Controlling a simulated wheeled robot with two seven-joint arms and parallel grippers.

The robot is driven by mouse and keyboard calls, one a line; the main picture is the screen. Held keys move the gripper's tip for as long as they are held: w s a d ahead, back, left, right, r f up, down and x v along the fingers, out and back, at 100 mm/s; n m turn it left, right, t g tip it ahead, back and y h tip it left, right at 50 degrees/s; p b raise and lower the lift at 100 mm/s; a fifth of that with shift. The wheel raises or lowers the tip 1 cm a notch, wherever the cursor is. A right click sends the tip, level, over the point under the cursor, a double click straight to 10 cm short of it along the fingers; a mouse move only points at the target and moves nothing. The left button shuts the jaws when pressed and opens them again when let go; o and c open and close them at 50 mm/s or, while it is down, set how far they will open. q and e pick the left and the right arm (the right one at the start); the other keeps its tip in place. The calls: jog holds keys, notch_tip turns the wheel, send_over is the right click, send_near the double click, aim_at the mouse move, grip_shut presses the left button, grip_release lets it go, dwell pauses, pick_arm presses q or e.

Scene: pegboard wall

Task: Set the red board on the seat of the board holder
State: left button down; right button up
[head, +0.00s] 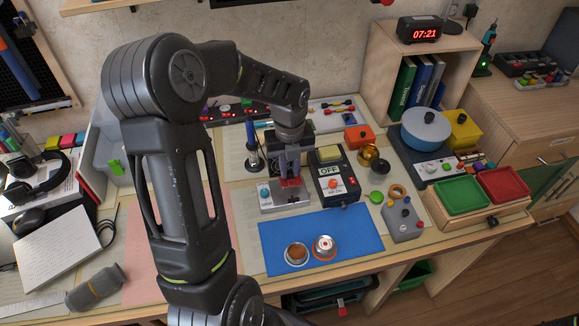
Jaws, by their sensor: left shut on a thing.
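My left gripper (290,175) points down over the middle of the workbench, shut on the red board (291,183). Only a small part of the board shows between and below the fingers. The board holder (283,201) is a grey metal block directly under it, with a round blue-green part at its left. The board is at or just above the holder's top. I cannot tell whether they touch. The fingers and arm hide much of the board and the seat. My right gripper is not in view.
A black box with an OFF display (335,178) stands close on the right. A soldering-iron-like tool (253,153) stands behind left. A blue mat (318,240) with two small round items lies in front. A grey control box (403,221) is farther right.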

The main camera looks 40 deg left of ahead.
aim_at(289, 172)
pick_arm(q)
jog(key=shift+f+b, duration=1.05)
jog(key=shift+f, duration=0.4)
jog(key=shift+f, duration=0.55)
dwell(0.6)
jog(key=c, duration=1.3)
grip_release()
jog(key=shift+o, duration=0.2)
jog(key=shift+r, duration=0.1)
jog(key=shift+r+p, duration=2.65)
jog(key=shift+r, duration=0.3)
